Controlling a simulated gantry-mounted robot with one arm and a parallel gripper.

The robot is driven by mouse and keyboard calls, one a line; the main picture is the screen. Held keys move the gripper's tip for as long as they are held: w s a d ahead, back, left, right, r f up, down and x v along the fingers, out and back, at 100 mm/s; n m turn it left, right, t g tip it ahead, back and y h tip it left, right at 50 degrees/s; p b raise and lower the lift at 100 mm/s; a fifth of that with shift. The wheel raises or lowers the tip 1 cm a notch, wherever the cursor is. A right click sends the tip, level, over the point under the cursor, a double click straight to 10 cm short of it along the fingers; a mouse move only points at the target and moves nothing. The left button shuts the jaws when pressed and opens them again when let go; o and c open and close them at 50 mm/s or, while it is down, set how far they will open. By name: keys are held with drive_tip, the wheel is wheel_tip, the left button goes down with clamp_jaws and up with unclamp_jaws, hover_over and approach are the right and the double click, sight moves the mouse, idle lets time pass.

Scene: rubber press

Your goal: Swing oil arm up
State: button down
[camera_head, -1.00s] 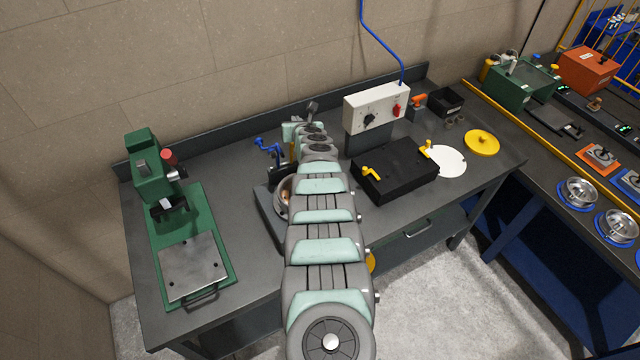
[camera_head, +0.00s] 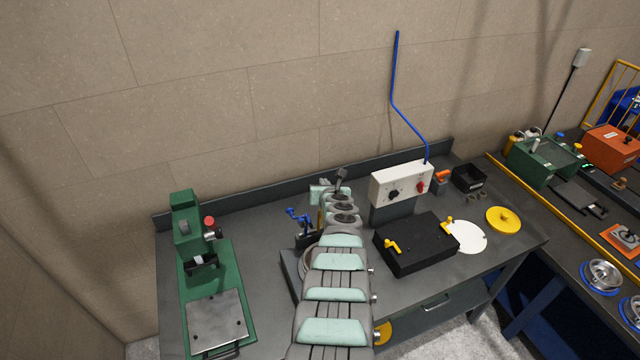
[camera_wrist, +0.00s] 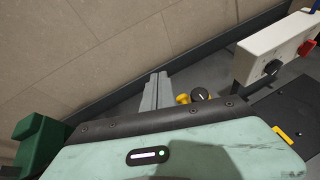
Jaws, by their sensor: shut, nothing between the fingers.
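My gripper (camera_head: 341,175) is at the far end of my outstretched arm, over the back of the dark bench. In the wrist view its two grey fingers (camera_wrist: 156,92) are together and empty, pointing toward the wall. No part is plainly the oil arm. A blue crank-like handle (camera_head: 298,217) stands just left of my gripper, on a grey device (camera_head: 290,268) that my arm partly hides. A thin bent blue rod or tube (camera_head: 394,90) rises behind the white control box (camera_head: 402,184). In the wrist view a yellow knob (camera_wrist: 183,98) and a dark round part (camera_wrist: 200,94) sit right of the fingers, apart from them.
A green press (camera_head: 187,235) with a steel plate stands on the left. Right of my arm are a black box with yellow handles (camera_head: 415,243), a white disc (camera_head: 466,236) and a yellow disc (camera_head: 503,219). The wall is close behind the bench.

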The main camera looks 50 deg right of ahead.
drive_tip(key=shift+s+a+r+b, duration=0.1)
drive_tip(key=shift+a+r+b, duration=0.15)
drive_tip(key=shift+r, duration=0.35)
drive_tip(key=shift+s+a+r+b, duration=0.1)
drive_tip(key=shift+a+r+b, duration=0.1)
drive_tip(key=shift+r, duration=0.4)
